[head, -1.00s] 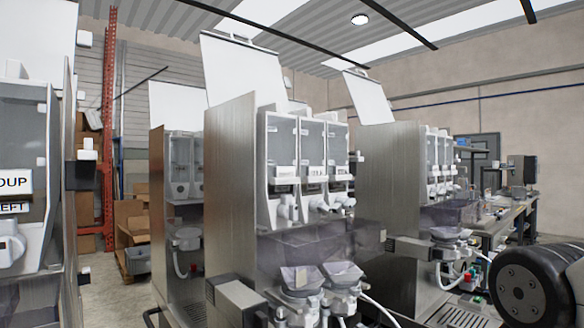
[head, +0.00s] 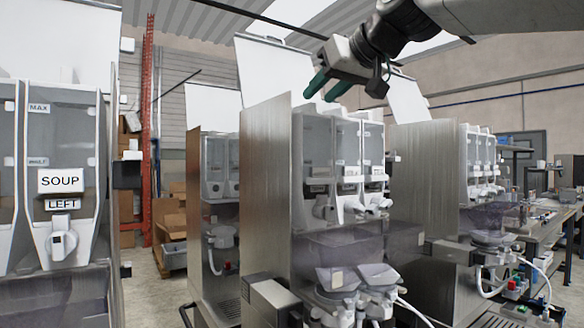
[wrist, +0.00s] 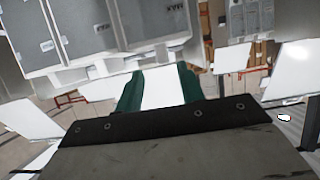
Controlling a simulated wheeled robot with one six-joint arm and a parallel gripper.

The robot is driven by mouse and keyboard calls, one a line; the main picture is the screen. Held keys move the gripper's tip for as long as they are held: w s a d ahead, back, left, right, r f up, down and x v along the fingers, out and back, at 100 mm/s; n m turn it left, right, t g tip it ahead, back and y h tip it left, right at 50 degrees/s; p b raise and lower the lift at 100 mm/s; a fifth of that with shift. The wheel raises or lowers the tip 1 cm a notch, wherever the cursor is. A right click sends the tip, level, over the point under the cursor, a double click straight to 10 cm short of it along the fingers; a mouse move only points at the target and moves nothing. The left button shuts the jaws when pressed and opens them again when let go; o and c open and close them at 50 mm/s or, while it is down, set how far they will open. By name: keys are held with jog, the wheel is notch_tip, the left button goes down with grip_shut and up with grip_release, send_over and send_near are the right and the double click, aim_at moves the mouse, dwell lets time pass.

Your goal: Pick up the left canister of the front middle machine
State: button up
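The middle machine (head: 263,190) stands in the centre of the head view with its lid up. Its row of three clear-fronted canisters faces right; the left canister (head: 312,150) is nearest its steel side wall. Its label is too small to read. My gripper (head: 325,88) has green fingers and hangs just above the canister tops, touching nothing that I can see. In the wrist view the fingers of my gripper (wrist: 158,88) are apart with nothing between them. Canisters (wrist: 88,28) fill the upper left there; I cannot tell which is the left one.
A machine with a canister labelled SOUP LEFT (head: 62,170) stands close at the left. Another machine (head: 425,190) stands to the right, and one more (head: 212,200) behind. Raised white lids (head: 275,70) stand up behind the canisters. A workbench (head: 545,235) is at the far right.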

aim_at(301, 106)
jog(key=x, duration=0.4)
jog(key=r+x, duration=0.1)
jog(key=x, duration=0.2)
jog(key=shift+a+f, duration=0.1)
jog(key=shift+a, duration=0.35)
jog(key=shift+c, duration=0.4)
grip_shut()
dwell(0.6)
